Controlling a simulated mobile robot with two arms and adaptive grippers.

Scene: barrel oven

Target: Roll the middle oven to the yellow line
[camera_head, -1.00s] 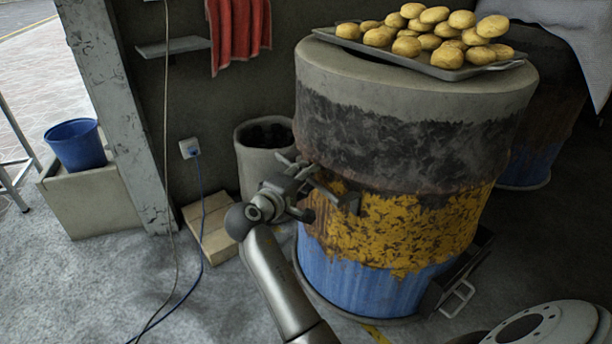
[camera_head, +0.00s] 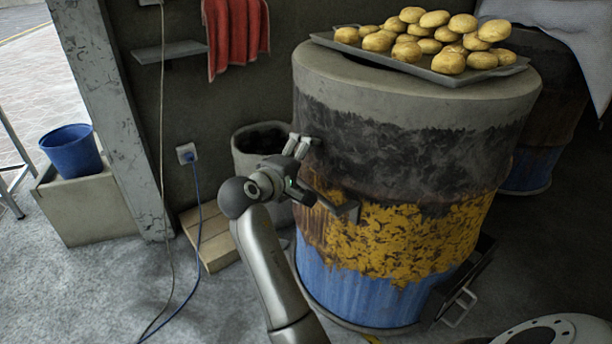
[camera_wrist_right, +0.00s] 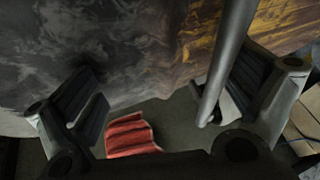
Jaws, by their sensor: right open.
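The oven (camera_head: 410,160) is a big barrel with a grey top, sooty middle, worn yellow band and blue base. A metal handle (camera_head: 347,211) sticks out from its left side. My right gripper (camera_head: 306,172) is beside that side at handle height. In the right wrist view the gripper (camera_wrist_right: 165,100) is open, and a grey bar (camera_wrist_right: 228,60), seemingly the handle, lies in front of the right finger. I cannot tell whether they touch. My left gripper is out of view.
A tray (camera_head: 440,75) of buns rests on the oven top. A second barrel (camera_head: 535,150) stands behind at right. A grey bin (camera_head: 250,165), wooden block (camera_head: 205,235) and blue cable (camera_head: 198,215) are at left. A white rim (camera_head: 560,330) is at lower right.

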